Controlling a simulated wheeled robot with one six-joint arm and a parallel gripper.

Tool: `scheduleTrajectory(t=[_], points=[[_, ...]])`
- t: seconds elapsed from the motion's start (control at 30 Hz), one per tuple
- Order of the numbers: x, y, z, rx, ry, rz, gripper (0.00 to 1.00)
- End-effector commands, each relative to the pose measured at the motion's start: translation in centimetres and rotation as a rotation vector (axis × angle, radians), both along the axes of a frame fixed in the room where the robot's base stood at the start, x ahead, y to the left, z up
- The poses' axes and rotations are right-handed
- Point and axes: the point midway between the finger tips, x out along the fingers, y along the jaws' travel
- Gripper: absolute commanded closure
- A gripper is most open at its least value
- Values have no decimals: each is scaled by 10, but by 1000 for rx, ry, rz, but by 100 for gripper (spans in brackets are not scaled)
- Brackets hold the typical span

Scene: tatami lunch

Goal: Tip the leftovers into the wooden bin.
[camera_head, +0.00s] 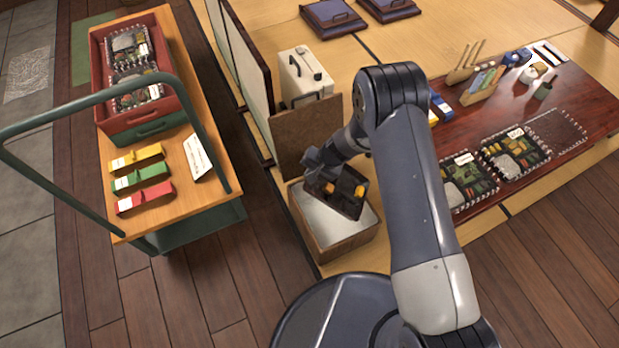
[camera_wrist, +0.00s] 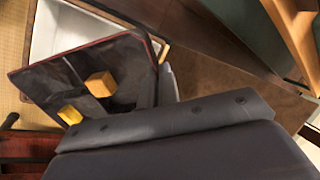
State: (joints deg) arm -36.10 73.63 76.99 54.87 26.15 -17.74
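The wooden bin (camera_head: 350,254) stands open on the floor at the centre, with a pale inside and a brown panel (camera_head: 303,132) upright at its back. My gripper (camera_head: 322,172) is above the bin, shut on the edge of a dark lunch box (camera_head: 347,203). The box is steeply tilted over the bin opening. An orange cube (camera_wrist: 100,84) and a yellow piece (camera_wrist: 70,115) are still against the box's inside in the wrist view. The bin's pale inside (camera_wrist: 75,28) shows behind the box there. The box and arm hide part of the bin's inside.
A wooden cart (camera_head: 205,205) with a green handle stands left, carrying a red crate (camera_head: 97,75) and yellow, green and red bundles. A low dark-red table (camera_head: 590,95) with several lunch boxes is at right. A pale case (camera_head: 300,75) stands behind the bin.

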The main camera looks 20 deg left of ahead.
Motion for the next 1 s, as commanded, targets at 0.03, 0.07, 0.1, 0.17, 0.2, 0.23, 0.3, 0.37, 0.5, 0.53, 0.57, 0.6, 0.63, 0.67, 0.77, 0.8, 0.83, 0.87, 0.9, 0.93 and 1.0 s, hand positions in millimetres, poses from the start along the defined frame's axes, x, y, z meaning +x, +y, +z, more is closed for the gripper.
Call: scheduleTrajectory(t=[0.03,0.07,0.1,0.17,0.2,0.23,0.3,0.37,0.5,0.53,0.57,0.6,0.63,0.67,0.77,0.8,0.83,0.87,0.9,0.93,1.0], points=[[1,-1,-4,14,0,-2,100],[1,-2,-3,23,1,-4,100],[1,-2,-3,34,3,-2,100],[1,-3,-1,52,4,-1,100],[1,-4,0,64,4,-2,100],[1,-4,1,73,3,-3,100],[1,-6,2,95,3,-3,100],[2,-8,3,114,7,-3,100],[2,-13,4,161,12,-4,100],[2,-14,5,171,12,-2,100],[2,-15,5,182,13,-3,100],[2,-17,6,196,12,-2,100],[2,-18,7,207,11,-4,100],[2,-20,7,220,14,-4,100],[3,-25,9,267,20,-5,100],[3,-27,10,288,22,-4,100],[3,-28,10,302,21,-3,100],[3,-30,11,318,21,-5,100],[4,-33,12,341,24,-6,100],[3,-35,12,364,28,-6,100],[4,-41,14,414,31,-6,100]])
